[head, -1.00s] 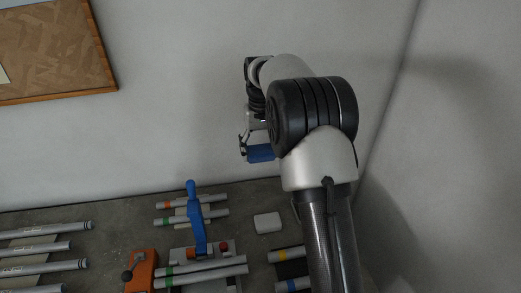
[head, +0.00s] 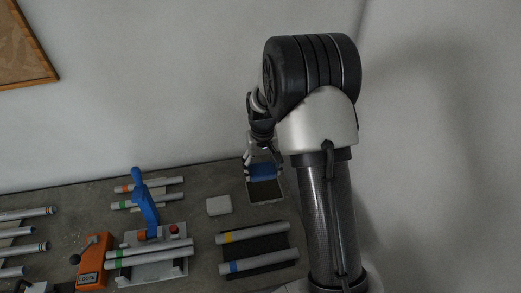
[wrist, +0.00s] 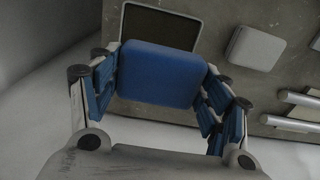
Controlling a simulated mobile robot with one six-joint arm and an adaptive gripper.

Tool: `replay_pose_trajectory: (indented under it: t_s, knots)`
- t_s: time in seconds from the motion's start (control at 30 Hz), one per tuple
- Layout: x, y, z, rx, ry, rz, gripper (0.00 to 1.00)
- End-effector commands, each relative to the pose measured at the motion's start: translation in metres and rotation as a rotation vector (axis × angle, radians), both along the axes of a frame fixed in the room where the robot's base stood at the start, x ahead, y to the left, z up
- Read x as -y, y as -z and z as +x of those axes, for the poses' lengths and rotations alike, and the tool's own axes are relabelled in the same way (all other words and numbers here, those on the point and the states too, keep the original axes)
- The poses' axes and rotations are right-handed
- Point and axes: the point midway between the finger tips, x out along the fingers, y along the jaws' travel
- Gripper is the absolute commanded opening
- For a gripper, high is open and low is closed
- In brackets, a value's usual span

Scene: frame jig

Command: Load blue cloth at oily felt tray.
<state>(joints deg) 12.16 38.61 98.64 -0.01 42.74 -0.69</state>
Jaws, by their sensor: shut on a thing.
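The blue cloth (wrist: 158,74) is a folded blue pad held between the two fingers of my gripper (wrist: 160,80). In the head view the cloth (head: 262,171) shows below my gripper (head: 262,160), over the back part of a dark tray. The felt tray (head: 265,190) has a dark floor and a thin light rim, and stands on the bench near the wall. In the wrist view the tray (wrist: 160,24) lies just beyond the cloth, partly hidden by it. I cannot tell whether the cloth touches the tray.
A small white block (head: 219,205) lies left of the tray. A dark rest with two tubes (head: 258,233) is in front. A clamp jig with a blue lever (head: 145,200) and an orange tool (head: 93,262) stand further left. The wall is close behind.

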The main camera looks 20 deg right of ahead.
Motion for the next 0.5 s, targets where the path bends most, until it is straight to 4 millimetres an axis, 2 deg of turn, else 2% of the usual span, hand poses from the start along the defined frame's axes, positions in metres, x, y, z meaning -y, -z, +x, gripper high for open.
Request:
replay_pose_trajectory:
  t_s: [0.27, 0.5]
  knots:
    - [-0.002, 0.011, -0.008, 0.000, -0.001, 0.000, 0.51]
    - [-0.002, 0.031, -0.008, -0.001, 0.000, 0.000, 0.51]
